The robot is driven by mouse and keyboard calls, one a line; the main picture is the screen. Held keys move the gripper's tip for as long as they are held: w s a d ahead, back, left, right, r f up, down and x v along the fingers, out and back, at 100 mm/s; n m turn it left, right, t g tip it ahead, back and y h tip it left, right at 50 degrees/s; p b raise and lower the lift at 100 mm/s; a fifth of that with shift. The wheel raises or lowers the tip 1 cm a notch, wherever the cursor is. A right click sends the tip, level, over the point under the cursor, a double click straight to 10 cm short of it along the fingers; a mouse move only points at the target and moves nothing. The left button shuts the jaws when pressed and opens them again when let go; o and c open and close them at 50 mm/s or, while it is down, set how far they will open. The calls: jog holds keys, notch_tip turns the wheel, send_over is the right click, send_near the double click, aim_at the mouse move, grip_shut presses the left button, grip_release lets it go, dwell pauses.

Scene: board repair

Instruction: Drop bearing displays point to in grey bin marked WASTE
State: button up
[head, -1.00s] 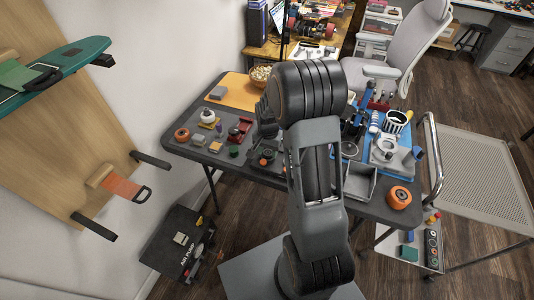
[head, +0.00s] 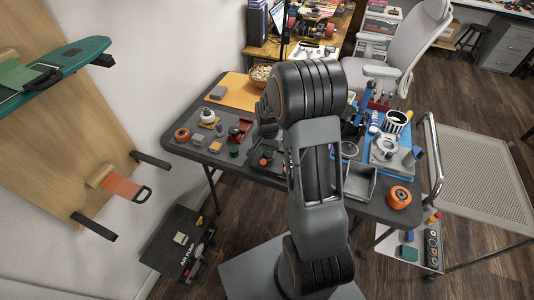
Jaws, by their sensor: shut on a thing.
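My dark arm stands in the middle of the head view, and its end reaches down over the table behind the elbow. My gripper (head: 264,156) shows only as a small dark shape low over the table, largely hidden by my own arm. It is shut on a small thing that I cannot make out. A grey open-topped bin (head: 360,183) stands at the front right of the table, partly behind my arm. Its marking is not readable from here. No bearing can be told apart at this size, and no display reading is legible.
The dark table (head: 222,165) holds several small parts at left, an orange wheel (head: 182,135), a bowl (head: 260,73), and another orange wheel (head: 399,197) at the right corner. A blue mat with tools lies at right. A mesh trolley (head: 480,170) stands beside the table.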

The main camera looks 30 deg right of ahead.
aim_at(268, 152)
jog(key=shift+r+p, duration=1.85)
jog(key=shift+r, duration=0.65)
